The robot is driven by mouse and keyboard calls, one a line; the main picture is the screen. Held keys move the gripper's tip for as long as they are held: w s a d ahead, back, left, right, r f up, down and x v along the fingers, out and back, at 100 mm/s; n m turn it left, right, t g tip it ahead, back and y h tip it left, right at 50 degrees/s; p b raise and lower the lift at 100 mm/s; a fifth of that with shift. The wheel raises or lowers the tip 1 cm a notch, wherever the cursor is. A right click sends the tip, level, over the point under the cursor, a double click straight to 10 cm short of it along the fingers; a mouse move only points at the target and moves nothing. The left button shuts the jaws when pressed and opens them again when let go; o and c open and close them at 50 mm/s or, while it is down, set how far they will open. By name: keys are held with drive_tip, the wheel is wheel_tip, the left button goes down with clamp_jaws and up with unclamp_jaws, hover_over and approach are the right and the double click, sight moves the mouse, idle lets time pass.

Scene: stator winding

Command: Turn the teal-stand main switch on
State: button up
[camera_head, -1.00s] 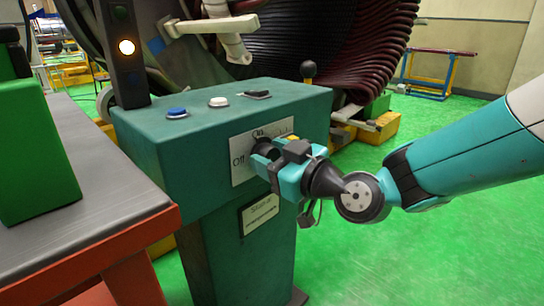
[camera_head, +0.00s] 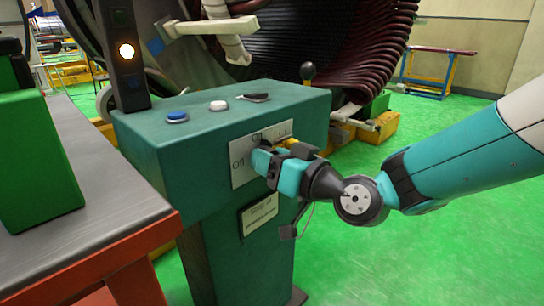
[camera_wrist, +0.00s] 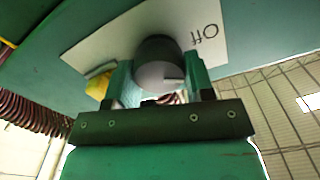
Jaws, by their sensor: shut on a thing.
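The teal stand (camera_head: 225,135) has a pale switch plate (camera_head: 243,172) on its front face, with "On" printed at the top and "Off" at the left. The round dark switch knob (camera_wrist: 158,60) shows in the wrist view on the plate (camera_wrist: 110,45), with a pale mark at its lower edge. "Off" reads upside down to its right. My gripper (camera_head: 264,161) is at the plate, shut on the knob. Its two fingers (camera_wrist: 158,88) lie on either side of it in the wrist view. In the head view my gripper hides the knob.
Blue (camera_head: 177,116) and white (camera_head: 218,105) buttons and a black lever (camera_head: 254,97) are on the stand's top. A lamp (camera_head: 126,50) glows on the dark post. A table (camera_head: 90,180) with a green box (camera_head: 35,155) stands left.

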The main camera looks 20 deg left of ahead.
drive_tip(key=m+p, duration=0.3)
drive_tip(key=m, duration=0.3)
drive_tip(key=m+p, duration=0.3)
drive_tip(key=m, duration=0.3)
drive_tip(key=shift+f, duration=0.25)
idle(0.5)
drive_tip(key=o, duration=0.9)
drive_tip(key=shift+w, duration=0.1)
